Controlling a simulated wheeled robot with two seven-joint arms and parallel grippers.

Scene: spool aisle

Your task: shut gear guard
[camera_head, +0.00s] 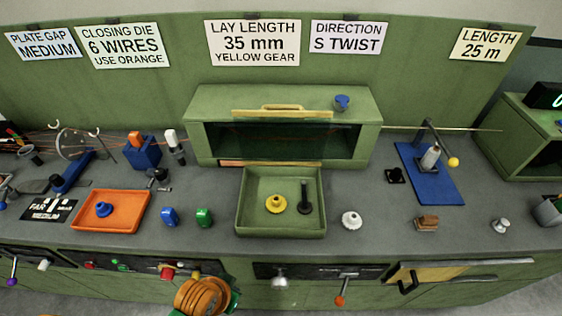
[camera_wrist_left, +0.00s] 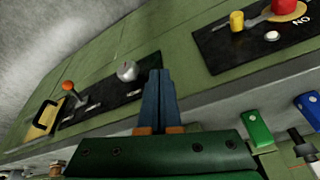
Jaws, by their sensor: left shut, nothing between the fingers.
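The green gear housing (camera_head: 368,108) stands at the back middle of the bench. A yellow bar with a handle (camera_head: 282,111), which looks like the guard's, runs along its top front edge. Below it the dark opening (camera_head: 280,142) shows; I cannot tell whether a clear pane covers it. An orange strip lies along its lower edge. My left arm's orange and green wrist shows at the bottom of the head view. In the left wrist view my left gripper (camera_wrist_left: 161,74) is shut and empty, in front of the bench's front panel, well away from the guard. My right gripper is not in view.
A green tray (camera_head: 240,215) before the housing holds a yellow gear (camera_head: 276,203) and a black part. A white gear (camera_head: 351,220) sits to its right, an orange tray (camera_head: 82,220) to its left. A silver knob (camera_head: 280,277) and orange-tipped lever (camera_head: 341,298) project from the front panel.

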